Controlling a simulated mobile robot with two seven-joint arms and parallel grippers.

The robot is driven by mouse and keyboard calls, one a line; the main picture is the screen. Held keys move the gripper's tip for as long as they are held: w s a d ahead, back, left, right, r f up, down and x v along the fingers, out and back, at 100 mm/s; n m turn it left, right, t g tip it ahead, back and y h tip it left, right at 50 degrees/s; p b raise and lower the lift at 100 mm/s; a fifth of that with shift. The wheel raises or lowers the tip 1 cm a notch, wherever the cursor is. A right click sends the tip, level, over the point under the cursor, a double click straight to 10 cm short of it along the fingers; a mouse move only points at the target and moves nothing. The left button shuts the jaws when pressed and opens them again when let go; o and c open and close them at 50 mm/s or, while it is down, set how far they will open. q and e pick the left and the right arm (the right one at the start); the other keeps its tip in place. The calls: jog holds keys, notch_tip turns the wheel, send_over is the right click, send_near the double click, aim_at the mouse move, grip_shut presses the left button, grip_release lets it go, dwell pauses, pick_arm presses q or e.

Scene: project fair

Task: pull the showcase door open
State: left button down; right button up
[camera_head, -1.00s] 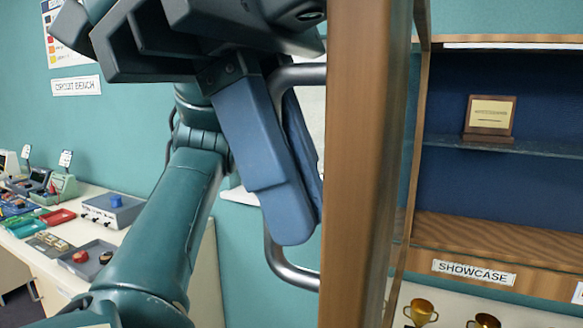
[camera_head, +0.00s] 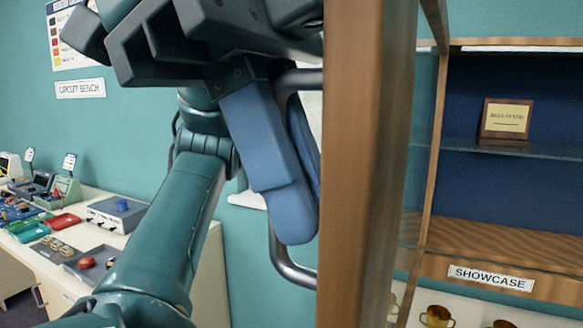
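The showcase door (camera_head: 352,190) is seen nearly edge-on as a tall wooden frame in the middle, standing open and swung out from the showcase (camera_head: 500,268). Its curved metal handle (camera_head: 290,268) is on the door's left side. My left gripper (camera_head: 298,225) is at the handle, its two blue fingers pointing down, one on each side of the bar. The fingers look closed around the handle, though they hide its middle part. My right gripper is not in view.
The open showcase holds a plaque (camera_head: 505,120) on a glass shelf. Gold trophies (camera_head: 436,316) stand below the SHOWCASE label (camera_head: 490,278). At left, a bench (camera_head: 55,262) carries electronics, trays and a grey box (camera_head: 118,212). Teal wall lies behind.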

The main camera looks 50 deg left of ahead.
pick_arm(q)
jog(key=c, duration=1.5)
grip_release()
jog(key=shift+s, duration=0.15)
jog(key=shift+r, duration=0.1)
jog(key=shift+v, duration=3.65)
